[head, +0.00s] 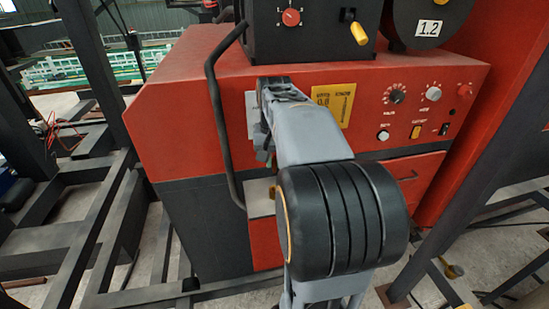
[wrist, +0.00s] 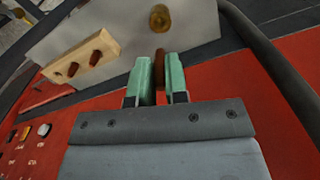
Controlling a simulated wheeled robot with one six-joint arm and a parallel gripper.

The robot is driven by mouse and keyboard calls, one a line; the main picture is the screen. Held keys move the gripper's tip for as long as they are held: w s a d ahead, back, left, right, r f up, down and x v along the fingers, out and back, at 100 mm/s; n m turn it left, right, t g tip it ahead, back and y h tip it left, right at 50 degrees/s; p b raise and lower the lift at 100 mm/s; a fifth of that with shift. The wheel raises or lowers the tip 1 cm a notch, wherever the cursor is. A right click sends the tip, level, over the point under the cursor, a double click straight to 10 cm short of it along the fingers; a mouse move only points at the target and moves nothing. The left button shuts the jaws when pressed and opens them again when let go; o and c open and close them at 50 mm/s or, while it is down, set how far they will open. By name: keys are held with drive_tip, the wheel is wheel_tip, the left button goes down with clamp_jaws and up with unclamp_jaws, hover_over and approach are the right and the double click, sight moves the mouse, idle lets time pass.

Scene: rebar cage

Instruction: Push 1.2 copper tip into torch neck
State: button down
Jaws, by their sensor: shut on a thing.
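In the wrist view, my gripper (wrist: 160,62) has its two green fingers shut on a slim copper-brown tip (wrist: 160,72). A round brass piece (wrist: 160,18), which looks like the torch neck, stands on a grey plate just beyond the fingertips. A gap shows in the picture between the held tip and the brass piece; the depth between them is hard to judge. In the head view, my arm hides most of my gripper (head: 266,158), which is in front of the red machine. The held tip cannot be made out there.
A wooden block (wrist: 82,58) with two copper-brown tips lies on the grey plate (wrist: 125,38), left of the brass piece. A dark curved handle bar (head: 222,130) runs close by my gripper. The red machine (head: 185,100) has knobs and a 1.2 label (head: 429,28).

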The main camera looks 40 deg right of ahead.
sight(274, 166)
drive_tip(key=shift+f+b, duration=1.8)
drive_tip(key=shift+f, duration=0.8)
drive_tip(key=shift+f+b, duration=0.9)
drive_tip(key=shift+f, duration=0.65)
drive_tip(key=c, duration=1.1)
unclamp_jaws()
drive_tip(key=shift+o, duration=0.2)
drive_tip(key=shift+r, duration=0.1)
wheel_tip(274, 166, up, 14)
drive_tip(key=shift+f, duration=0.2)
drive_tip(key=s+a+f+n+t, duration=0.2)
drive_tip(key=s+a+f+n, duration=0.1)
drive_tip(key=a+f, duration=0.6)
drive_tip(key=s+a+f+n+t, duration=0.2)
drive_tip(key=a+f+n, duration=0.3)
drive_tip(key=a+f, duration=0.3)
drive_tip(key=shift+s+a+f+t, duration=0.35)
drive_tip(key=shift+s+t, duration=0.05)
drive_tip(key=shift+s, duration=0.5)
